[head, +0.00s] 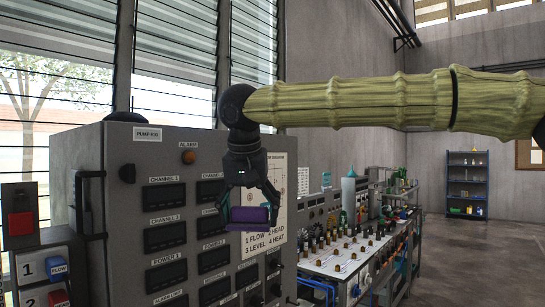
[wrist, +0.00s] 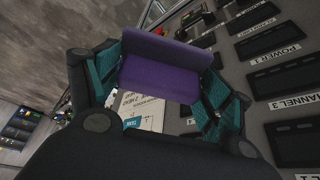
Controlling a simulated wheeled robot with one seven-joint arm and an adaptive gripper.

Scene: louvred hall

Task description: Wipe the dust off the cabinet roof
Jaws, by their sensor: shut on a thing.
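My gripper (head: 249,208) is shut on a purple block (head: 250,215), which looks like a sponge or wiping pad. In the wrist view the block (wrist: 165,65) sits between the two teal-padded fingers. The gripper points down in front of the right part of the grey cabinet (head: 130,215), below the level of its top edge. The cabinet roof is seen almost edge-on in the head view, so its surface and any dust on it cannot be made out.
A dark rounded thing (head: 126,117) sits on the roof near the left. A bench (head: 340,262) with many small parts stands to the right. Louvred windows (head: 175,60) are behind the cabinet.

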